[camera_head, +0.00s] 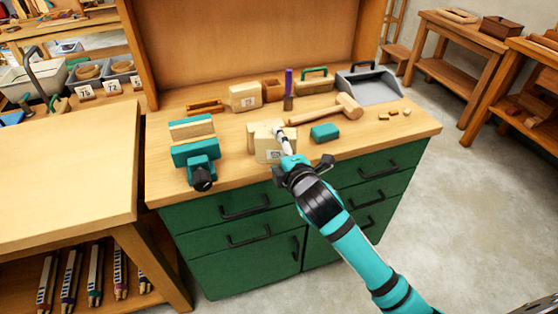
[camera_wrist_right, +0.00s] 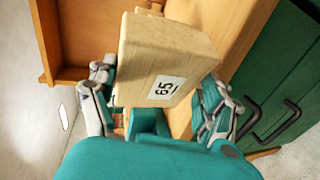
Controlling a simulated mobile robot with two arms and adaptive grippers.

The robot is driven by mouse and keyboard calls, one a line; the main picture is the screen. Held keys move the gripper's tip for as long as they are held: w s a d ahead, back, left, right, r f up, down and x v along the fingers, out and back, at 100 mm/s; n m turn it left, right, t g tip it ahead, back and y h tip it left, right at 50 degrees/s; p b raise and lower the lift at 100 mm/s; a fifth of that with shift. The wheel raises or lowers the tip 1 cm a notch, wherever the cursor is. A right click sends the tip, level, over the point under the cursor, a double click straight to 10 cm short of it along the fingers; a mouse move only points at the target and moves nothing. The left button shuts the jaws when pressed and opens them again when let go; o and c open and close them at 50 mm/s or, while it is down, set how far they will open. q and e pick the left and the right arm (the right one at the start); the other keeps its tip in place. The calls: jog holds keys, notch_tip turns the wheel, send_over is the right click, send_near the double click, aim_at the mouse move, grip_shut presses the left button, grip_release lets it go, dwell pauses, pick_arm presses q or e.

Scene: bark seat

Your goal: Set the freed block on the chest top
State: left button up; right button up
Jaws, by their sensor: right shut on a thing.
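My right gripper (camera_head: 283,142) is shut on a pale wooden block (camera_head: 262,148) over the front middle of the chest top. In the right wrist view, the block (camera_wrist_right: 160,55) sits between the two fingers of the gripper (camera_wrist_right: 158,105) and shows a white label reading 65. The chest (camera_head: 235,212) has green drawers and a wooden top (camera_head: 228,165). I cannot tell whether the block touches the top. A teal vise (camera_head: 196,158) with wood between its teal parts stands at the top's left. My left gripper is out of view.
A mallet (camera_head: 345,106), a teal block (camera_head: 324,132) and small wooden bits (camera_head: 394,113) lie to the right. Behind are another labelled block (camera_head: 245,97), a purple-handled tool (camera_head: 288,85) and a grey dustpan (camera_head: 372,87). Bare top shows at the front right.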

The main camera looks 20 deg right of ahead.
jog(key=shift+w+f, duration=0.2)
jog(key=shift+s+f, duration=0.1)
jog(key=shift+f, duration=1.45)
jog(key=o, duration=1.5)
jog(key=shift+f, duration=0.15)
jog(key=v, duration=1.2)
jog(key=shift+r, duration=0.2)
